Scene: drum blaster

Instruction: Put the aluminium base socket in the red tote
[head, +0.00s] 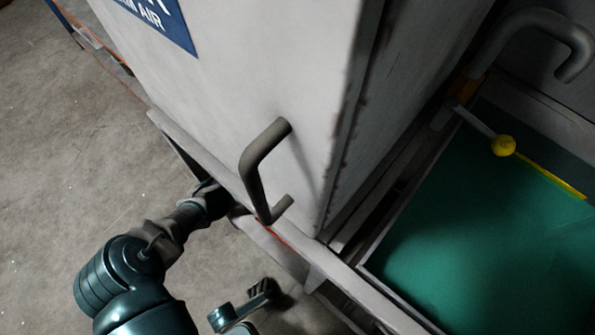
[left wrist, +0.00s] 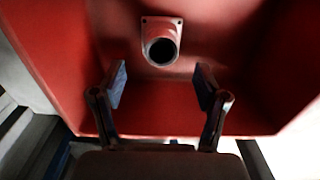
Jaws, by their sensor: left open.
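In the left wrist view, the red tote (left wrist: 60,60) fills most of the picture, and I see into its inside. A socket-like part (left wrist: 161,28) with a flat flange, screw holes and a round dark opening is inside the tote against its red surface. It looks reddish in this light. My left gripper (left wrist: 161,85) is open, its two fingers apart with nothing between them. The socket is just beyond the fingertips and not touching them. In the head view, my left arm reaches toward the cabinet's lower edge; its gripper is hidden there. My right gripper is not in view.
In the head view, a pale metal cabinet (head: 250,70) with a dark bent handle (head: 255,175) stands close to my left arm. Bare concrete floor (head: 60,150) lies at left.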

